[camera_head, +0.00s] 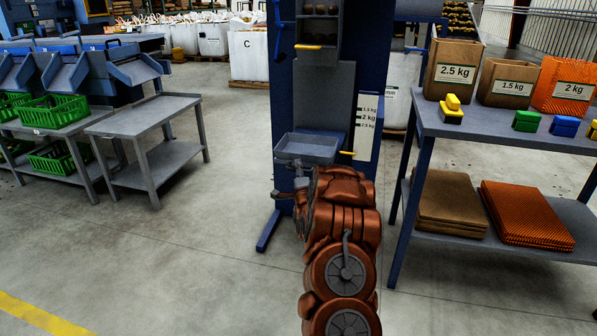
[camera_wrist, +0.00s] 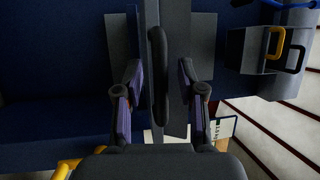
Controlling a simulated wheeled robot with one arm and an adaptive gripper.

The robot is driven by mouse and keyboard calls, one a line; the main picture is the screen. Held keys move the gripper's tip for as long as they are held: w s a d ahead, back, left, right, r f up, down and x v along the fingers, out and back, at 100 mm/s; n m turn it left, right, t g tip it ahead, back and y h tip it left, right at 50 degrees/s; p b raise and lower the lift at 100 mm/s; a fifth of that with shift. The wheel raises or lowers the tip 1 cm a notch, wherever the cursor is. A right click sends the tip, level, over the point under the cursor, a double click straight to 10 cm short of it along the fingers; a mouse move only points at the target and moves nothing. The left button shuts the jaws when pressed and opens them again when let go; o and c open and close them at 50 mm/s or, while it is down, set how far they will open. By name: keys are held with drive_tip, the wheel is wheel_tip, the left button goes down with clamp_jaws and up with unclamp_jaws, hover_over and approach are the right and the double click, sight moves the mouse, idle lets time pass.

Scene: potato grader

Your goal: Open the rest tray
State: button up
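A shallow grey tray (camera_head: 307,148) sticks out from the front of the blue machine (camera_head: 372,60); I take it as the rest tray, but no label on it is readable. My copper-coloured arm stands in front of the machine and hides the area right and below the tray. My gripper, seen in the wrist view (camera_wrist: 160,85), is open with its two purple-padded fingers apart. A long dark rounded bar (camera_wrist: 158,60), perhaps a handle, lies between the fingers with gaps on both sides. Whether the bar belongs to the tray is unclear.
Yellow handles show on the machine, one upper (camera_head: 308,47) and one beside the tray (camera_head: 347,153). A weight chart (camera_head: 366,125) hangs at its side. A table with bags (camera_head: 500,120) stands right. A grey side table (camera_head: 150,115) stands left; open floor lies between.

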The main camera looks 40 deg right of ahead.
drive_tip(key=shift+s, duration=0.1)
drive_tip(key=v, duration=1.1)
drive_tip(key=shift+s+a, duration=0.2)
drive_tip(key=shift+s, duration=0.15)
